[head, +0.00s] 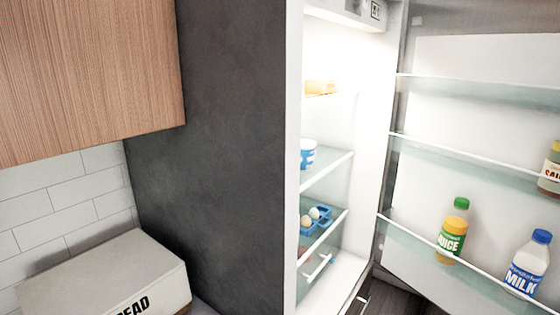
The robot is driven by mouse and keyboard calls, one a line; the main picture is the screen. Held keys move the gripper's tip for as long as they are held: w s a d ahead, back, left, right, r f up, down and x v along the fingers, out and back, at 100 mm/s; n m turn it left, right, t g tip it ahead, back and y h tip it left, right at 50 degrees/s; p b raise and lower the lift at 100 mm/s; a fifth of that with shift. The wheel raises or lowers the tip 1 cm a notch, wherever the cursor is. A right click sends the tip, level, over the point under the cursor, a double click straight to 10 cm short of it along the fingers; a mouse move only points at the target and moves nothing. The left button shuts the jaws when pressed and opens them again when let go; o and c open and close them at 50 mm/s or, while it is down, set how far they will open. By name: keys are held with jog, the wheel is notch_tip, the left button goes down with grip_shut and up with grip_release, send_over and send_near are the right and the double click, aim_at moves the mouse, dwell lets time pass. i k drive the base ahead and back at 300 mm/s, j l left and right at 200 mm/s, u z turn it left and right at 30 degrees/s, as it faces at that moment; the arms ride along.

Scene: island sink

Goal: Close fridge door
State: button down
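The fridge door (470,115) stands wide open on the right, with its inner side and glass shelves facing me. A juice bottle (453,240), a milk bottle (527,265) and a jar (550,170) stand on its shelves. The lit fridge interior (335,130) shows at centre right, with a blue and white tub (307,154) and a blue egg tray (314,220) on its shelves. The door's outer side and handle are hidden. My gripper is not in view.
A dark grey panel (225,150) stands left of the fridge. A wooden upper cabinet (85,75) hangs at the upper left, above a bread box (110,275). A little dark floor (405,298) shows below the door.

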aim_at(478, 120)
jog(key=l+u, duration=0.2)
jog(key=l, duration=0.35)
jog(key=i+l+u, duration=0.15)
jog(key=l, duration=0.4)
jog(key=l+u, duration=0.2)
jog(key=l, duration=0.3)
jog(key=k+l+u, duration=0.15)
jog(key=l, duration=0.4)
jog(key=l+u, duration=0.2)
jog(key=l, duration=0.35)
jog(key=k+l+u, duration=0.15)
jog(key=l, duration=0.35)
jog(key=k+l+u, duration=0.2)
jog(key=l, duration=0.3)
jog(key=l+u, duration=0.2)
jog(key=l, duration=0.3)
jog(key=k+l+u, duration=0.15)
jog(key=l, duration=0.35)
jog(key=l+u, duration=0.2)
jog(key=l, duration=0.3)
